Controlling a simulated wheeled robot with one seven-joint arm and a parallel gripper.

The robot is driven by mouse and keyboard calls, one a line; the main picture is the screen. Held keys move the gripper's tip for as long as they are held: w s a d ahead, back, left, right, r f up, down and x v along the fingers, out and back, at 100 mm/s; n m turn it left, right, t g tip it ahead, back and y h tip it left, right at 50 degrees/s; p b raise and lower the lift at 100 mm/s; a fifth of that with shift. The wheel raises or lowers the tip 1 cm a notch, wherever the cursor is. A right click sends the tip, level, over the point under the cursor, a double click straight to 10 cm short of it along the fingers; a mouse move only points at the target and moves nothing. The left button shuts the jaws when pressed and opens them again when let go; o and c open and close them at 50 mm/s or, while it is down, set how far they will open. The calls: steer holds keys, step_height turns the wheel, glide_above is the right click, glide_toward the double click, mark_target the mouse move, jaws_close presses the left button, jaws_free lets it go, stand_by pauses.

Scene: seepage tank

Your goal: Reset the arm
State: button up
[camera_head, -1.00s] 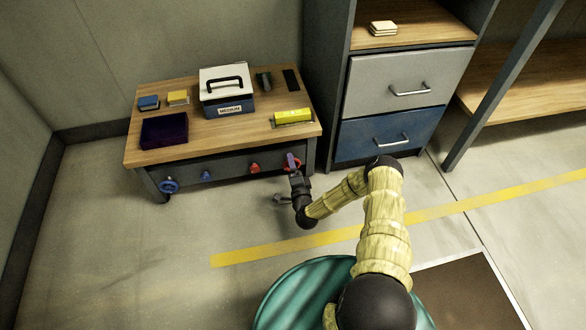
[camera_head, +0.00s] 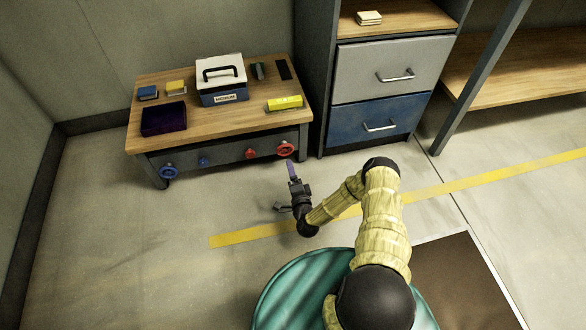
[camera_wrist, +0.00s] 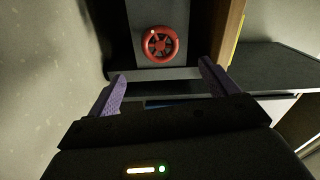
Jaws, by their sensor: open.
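My gripper (camera_head: 292,172) is in front of the low wooden table, apart from it, with nothing between its fingers. In the wrist view my gripper (camera_wrist: 165,88) shows two purple fingers spread wide. Beyond them is a red valve wheel (camera_wrist: 159,44) on the table's grey front panel. In the head view the same red wheel (camera_head: 285,149) is at the panel's right end, just beyond the fingertips with a gap between. My arm is bent and reaches forward from the lower right.
The table (camera_head: 240,120) holds a toolbox (camera_head: 222,80), a dark purple box (camera_head: 163,119) and a yellow item (camera_head: 285,103). A blue wheel (camera_head: 168,172) is at the panel's left. A drawer cabinet (camera_head: 375,120) stands right. The floor around my arm is clear.

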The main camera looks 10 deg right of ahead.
steer(key=shift+s, duration=0.8)
